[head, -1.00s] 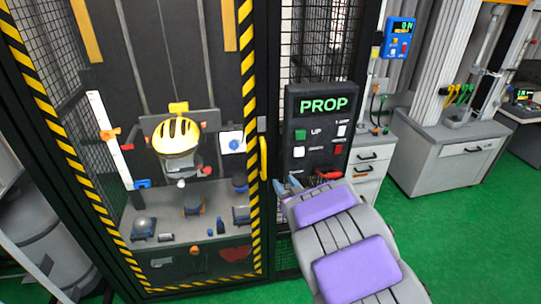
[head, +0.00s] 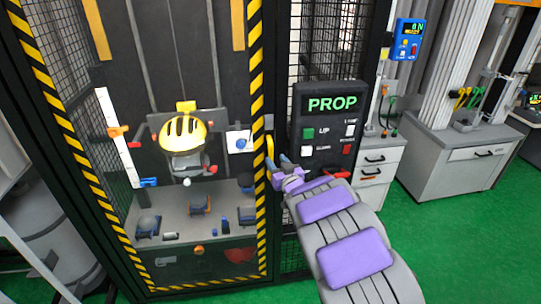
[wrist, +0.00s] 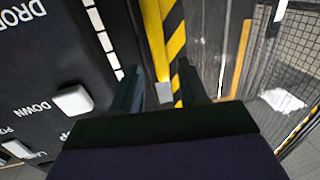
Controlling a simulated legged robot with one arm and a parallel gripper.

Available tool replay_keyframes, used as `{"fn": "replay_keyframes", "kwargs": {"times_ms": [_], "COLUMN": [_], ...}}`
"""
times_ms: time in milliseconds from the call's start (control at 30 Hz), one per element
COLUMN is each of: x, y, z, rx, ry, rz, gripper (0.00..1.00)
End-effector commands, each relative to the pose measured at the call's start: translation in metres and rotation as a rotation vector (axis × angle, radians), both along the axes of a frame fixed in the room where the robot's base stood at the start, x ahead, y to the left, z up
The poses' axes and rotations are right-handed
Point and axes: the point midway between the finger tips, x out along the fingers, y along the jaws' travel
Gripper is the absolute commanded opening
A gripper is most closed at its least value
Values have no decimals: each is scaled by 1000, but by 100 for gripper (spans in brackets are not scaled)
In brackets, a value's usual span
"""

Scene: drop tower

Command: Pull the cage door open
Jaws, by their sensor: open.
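The cage door (head: 258,90) is a tall panel edged with yellow and black stripes in the head view, and it looks shut. Its yellow upright handle (head: 270,148) is on the door's right edge. In the wrist view the yellow handle (wrist: 154,38) runs down toward the space between my fingers, with a grey block at its lower end. My gripper (head: 279,163) is open at the handle's lower part. In the wrist view the fingers of my gripper (wrist: 160,72) stand on either side of the handle's line. I cannot tell whether they touch it.
A black control panel (head: 331,122) marked PROP is just right of the handle, close beside my gripper. Inside the cage are a yellow helmet (head: 184,133) and several small items on a base. Green floor (head: 440,225) is clear to the right.

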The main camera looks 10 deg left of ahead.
Motion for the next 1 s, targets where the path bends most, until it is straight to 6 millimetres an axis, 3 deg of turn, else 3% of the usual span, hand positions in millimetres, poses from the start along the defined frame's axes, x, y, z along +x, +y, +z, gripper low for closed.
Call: {"fn": "replay_keyframes", "kwargs": {"times_ms": [433, 967, 1000], "x": [44, 54, 54], "y": [23, 28, 28], "z": [-1, 0, 0], "rx": [0, 0, 0], "ry": [-1, -1, -1], "rz": [1, 1, 1], "gripper": [43, 43, 39]}}
